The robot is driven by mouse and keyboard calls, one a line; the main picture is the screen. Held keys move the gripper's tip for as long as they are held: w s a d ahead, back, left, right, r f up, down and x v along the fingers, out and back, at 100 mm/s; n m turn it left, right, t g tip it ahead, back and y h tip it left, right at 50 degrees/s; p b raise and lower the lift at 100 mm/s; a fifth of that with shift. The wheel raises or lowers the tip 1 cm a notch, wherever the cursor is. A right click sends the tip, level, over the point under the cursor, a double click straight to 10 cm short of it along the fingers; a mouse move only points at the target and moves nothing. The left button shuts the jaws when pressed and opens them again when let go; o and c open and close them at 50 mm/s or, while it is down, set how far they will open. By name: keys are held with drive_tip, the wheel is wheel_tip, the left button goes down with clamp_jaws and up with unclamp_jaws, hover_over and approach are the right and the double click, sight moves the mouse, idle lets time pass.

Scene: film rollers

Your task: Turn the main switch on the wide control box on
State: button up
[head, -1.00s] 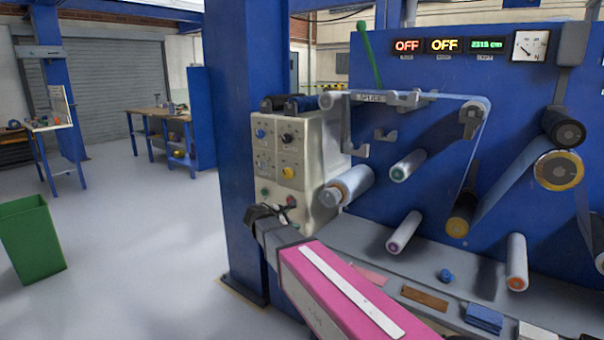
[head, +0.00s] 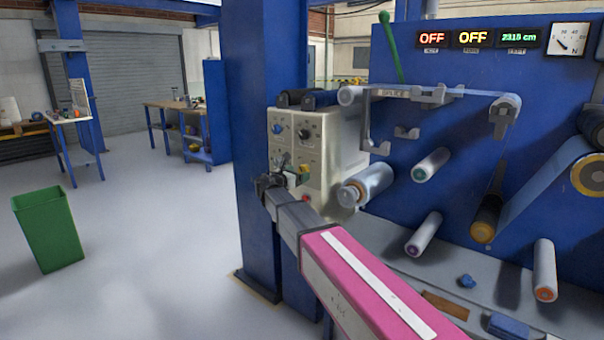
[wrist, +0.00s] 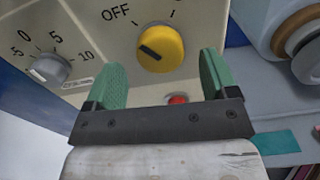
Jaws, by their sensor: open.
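The wide control box (head: 340,150) is beige and stands against the blue machine panel in the head view. The main switch is a yellow round knob (wrist: 160,48) with a black pointer bar, and it shows large in the wrist view. The bar slants toward the upper left, on the side of the printed OFF mark; another mark is at the upper right. My gripper (wrist: 161,66) is open with green finger pads, one on each side below the knob. They look apart from it. In the head view my gripper (head: 282,180) is at the box front, partly hiding the lower controls.
A red button (wrist: 177,99) is just below the knob, between the fingers. A grey dial (wrist: 48,69) with numbers is left of it. A white roller (head: 366,185) sticks out right of the box. A blue column (head: 262,70) stands left. Two displays (head: 434,38) read OFF.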

drive_tip(key=shift+x, duration=1.45)
drive_tip(key=c, duration=0.9)
drive_tip(key=shift+c, duration=0.2)
drive_tip(key=shift+m, duration=0.4)
drive_tip(key=m, duration=1.3)
drive_tip(key=shift+m, duration=0.3)
